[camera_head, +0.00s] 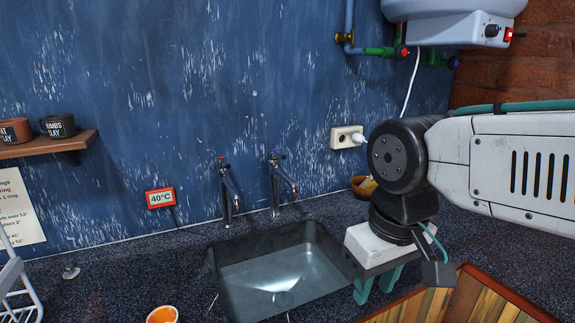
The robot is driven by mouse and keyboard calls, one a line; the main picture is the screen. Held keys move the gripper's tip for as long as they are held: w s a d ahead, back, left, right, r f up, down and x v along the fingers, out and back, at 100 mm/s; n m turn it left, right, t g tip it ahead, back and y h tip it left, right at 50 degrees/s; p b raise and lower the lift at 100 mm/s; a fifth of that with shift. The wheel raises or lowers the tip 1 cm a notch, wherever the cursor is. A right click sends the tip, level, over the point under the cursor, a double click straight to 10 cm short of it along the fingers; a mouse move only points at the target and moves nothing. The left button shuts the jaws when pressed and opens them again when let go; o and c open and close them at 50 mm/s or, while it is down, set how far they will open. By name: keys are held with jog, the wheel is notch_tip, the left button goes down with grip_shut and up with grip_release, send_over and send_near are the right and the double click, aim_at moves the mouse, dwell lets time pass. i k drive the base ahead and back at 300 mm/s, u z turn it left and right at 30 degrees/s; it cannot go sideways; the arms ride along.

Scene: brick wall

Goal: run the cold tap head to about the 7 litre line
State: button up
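No stream shows under either spout. The basin has a pale patch near its bottom; I cannot tell any water level, and no litre lines are legible. My gripper (377,287) points down at the sink's right edge, its teal fingers apart and empty, well right of and in front of the taps.
A red-framed display (160,198) reads 40°C. A wall socket (347,137) with a plug is right of the taps, and a water heater (453,20) hangs above. An orange-filled cup (162,314) and white rack (16,275) stand at front left. A bowl (363,186) sits behind my arm.

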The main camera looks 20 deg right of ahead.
aim_at(273, 153)
jog(key=z, duration=2.35)
jog(key=k, duration=0.25)
jog(key=u, duration=2.05)
jog(key=i, duration=0.5)
jog(key=z, duration=0.05)
